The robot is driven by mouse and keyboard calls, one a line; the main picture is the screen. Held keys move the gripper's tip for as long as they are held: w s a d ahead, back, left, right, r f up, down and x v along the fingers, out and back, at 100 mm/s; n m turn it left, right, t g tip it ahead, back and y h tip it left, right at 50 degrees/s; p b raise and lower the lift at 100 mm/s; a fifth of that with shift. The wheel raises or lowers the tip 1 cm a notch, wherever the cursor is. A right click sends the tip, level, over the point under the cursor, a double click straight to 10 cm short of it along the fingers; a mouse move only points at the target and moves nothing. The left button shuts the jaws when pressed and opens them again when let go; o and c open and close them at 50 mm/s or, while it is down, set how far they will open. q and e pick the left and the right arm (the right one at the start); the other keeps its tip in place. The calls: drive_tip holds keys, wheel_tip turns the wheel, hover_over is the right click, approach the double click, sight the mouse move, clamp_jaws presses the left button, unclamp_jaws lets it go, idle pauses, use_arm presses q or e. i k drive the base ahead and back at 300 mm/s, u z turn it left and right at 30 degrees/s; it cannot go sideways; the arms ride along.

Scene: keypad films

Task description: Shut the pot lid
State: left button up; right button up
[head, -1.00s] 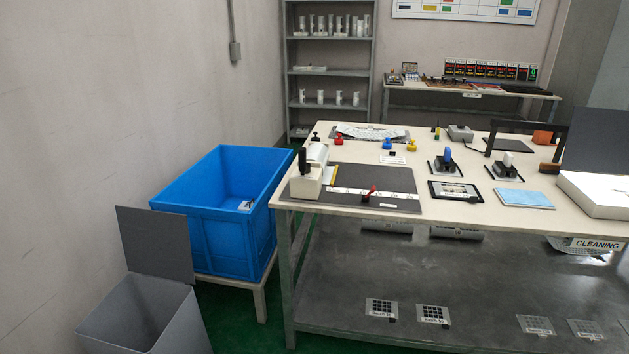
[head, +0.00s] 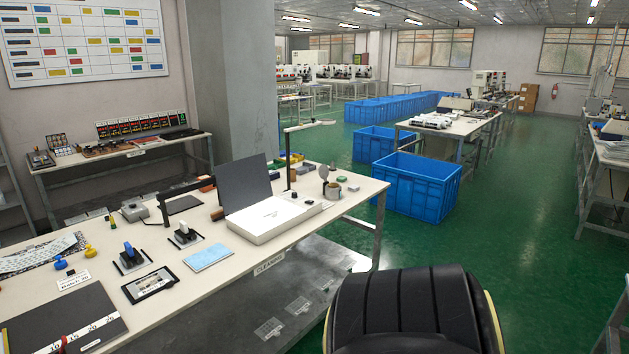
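A small pot (head: 332,192) stands near the far right end of the long cream worktable (head: 215,277). A round grey disc, which looks like its raised lid (head: 323,172), stands up at the pot's upper left. The pot is small in the view, so its hinge and contents cannot be made out. Neither of my grippers is in view.
A white box with a raised dark lid (head: 246,183) stands left of the pot, with a thin post (head: 288,163) behind it. Small green blocks (head: 341,177) lie near the pot. Blue crates (head: 415,187) stand on the floor beyond the table. Green floor is open at right.

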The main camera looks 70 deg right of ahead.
sight(324, 171)
drive_tip(key=z, duration=3.25)
drive_tip(key=i, duration=7.8)
drive_tip(key=u, duration=2.4)
drive_tip(key=i, duration=0.3)
drive_tip(key=u, duration=0.1)
